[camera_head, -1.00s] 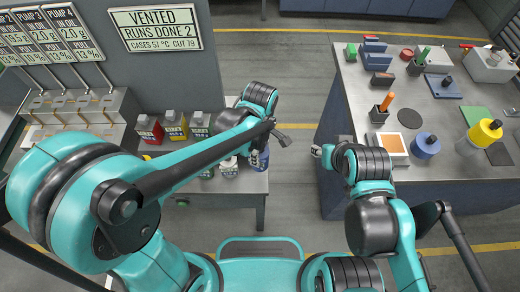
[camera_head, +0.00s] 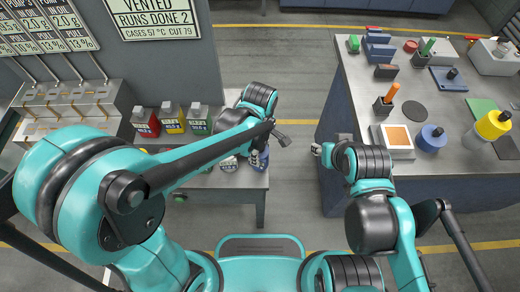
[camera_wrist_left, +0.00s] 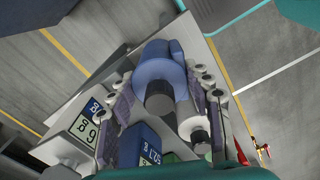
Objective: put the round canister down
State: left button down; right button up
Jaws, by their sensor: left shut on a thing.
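The round canister (camera_wrist_left: 165,72) is blue with a grey round end. It fills the middle of the left wrist view. My left gripper (camera_wrist_left: 165,100) is shut on it, with a finger along each side. In the head view the canister (camera_head: 262,158) shows as a small blue patch at my left gripper (camera_head: 256,157), by the right edge of the grey table (camera_head: 235,181). Whether its base touches the table I cannot tell. My right gripper (camera_head: 317,149) is by the right bench's near edge, too small to read.
In the left wrist view a labelled blue box (camera_wrist_left: 143,143) is close to the fingers.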

pick_arm(q)
jog(key=shift+f+b, duration=0.35)
jog(key=shift+f, duration=0.2)
jog(key=shift+f, duration=0.3)
jog(key=c, duration=0.6)
grip_release()
jog(key=shift+r, duration=0.15)
notch_tip(320, 180, up, 12)
jog(key=shift+f, duration=0.1)
grip_shut()
dwell(0.4)
